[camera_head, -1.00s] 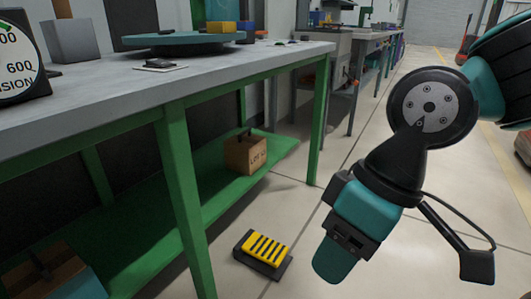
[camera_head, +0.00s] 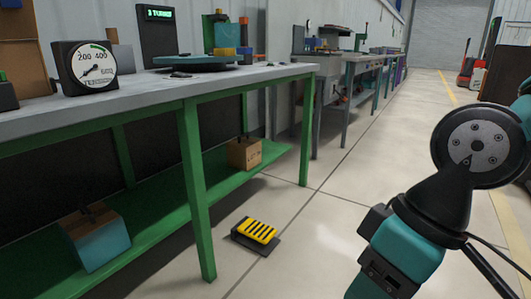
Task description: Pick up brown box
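A small brown box (camera_head: 244,153) with dark printing on its front and a dark handle or hook on top sits on the green lower shelf of the workbench, toward its far end. A second box (camera_head: 97,238), brown on top with a teal front and a similar dark handle, sits on the same shelf at the near left. My gripper (camera_head: 385,272) is at the lower right, over the floor and well apart from both boxes. Its tip is cut off by the bottom edge, and its fingers cannot be made out.
The workbench (camera_head: 140,98) has green legs and carries a dial gauge (camera_head: 88,66) and a round teal plate (camera_head: 195,62). A black and yellow pedal (camera_head: 256,234) lies on the floor before it. The aisle floor (camera_head: 345,195) to the right is clear.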

